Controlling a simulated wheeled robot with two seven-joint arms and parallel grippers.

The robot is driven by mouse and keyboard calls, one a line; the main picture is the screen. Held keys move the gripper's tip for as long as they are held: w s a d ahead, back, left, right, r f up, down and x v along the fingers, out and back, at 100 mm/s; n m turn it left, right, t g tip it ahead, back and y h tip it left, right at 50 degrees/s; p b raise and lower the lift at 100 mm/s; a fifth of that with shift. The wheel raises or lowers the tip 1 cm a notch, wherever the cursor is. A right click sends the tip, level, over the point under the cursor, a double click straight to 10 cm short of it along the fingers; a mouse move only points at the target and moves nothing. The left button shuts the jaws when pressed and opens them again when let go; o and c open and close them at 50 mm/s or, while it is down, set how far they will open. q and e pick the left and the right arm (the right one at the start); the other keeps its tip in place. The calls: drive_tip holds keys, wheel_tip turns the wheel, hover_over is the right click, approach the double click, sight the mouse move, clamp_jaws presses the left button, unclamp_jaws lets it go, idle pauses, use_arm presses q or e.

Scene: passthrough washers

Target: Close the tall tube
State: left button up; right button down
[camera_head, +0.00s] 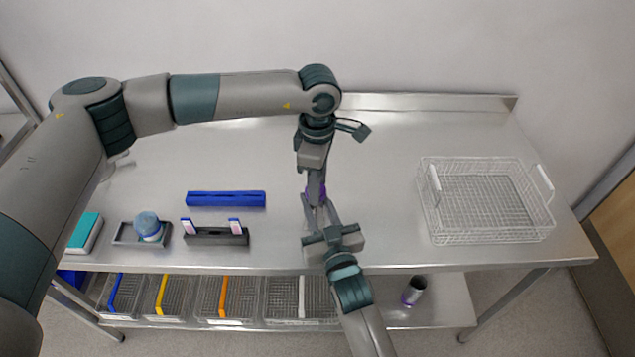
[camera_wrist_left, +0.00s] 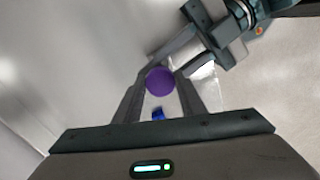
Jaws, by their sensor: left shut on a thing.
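The purple cap (camera_head: 317,189) is between the fingers of my left gripper (camera_head: 315,188), which is shut on it and points down above the table. The cap also shows as a round purple disc in the left wrist view (camera_wrist_left: 160,82). My right gripper (camera_head: 320,206) reaches up from the front, its fingers on either side just below the cap. Its fingers (camera_wrist_left: 176,62) also show beside the cap in the left wrist view. Any tube between them is hidden by the cap and the fingers, so I cannot tell whether the cap touches one.
A blue bar (camera_head: 226,199), a dark rack (camera_head: 216,236) with two white-and-purple pieces, a tray (camera_head: 127,236) with a blue-lidded jar (camera_head: 148,226) and a teal box (camera_head: 85,231) stand left. A wire basket (camera_head: 485,240) stands right.

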use_arm(q)
drive_tip(key=shift+f, duration=0.6)
idle(0.4)
drive_tip(key=m, duration=1.3)
drive_tip(key=shift+s+a+m, duration=0.15)
drive_tip(key=shift+a+m, duration=0.05)
drive_tip(key=shift+m, duration=0.1)
drive_tip(key=m, duration=0.7)
drive_tip(key=shift+a, duration=0.1)
drive_tip(key=m, duration=0.6)
drive_tip(key=shift+a, duration=0.1)
drive_tip(key=o, duration=1)
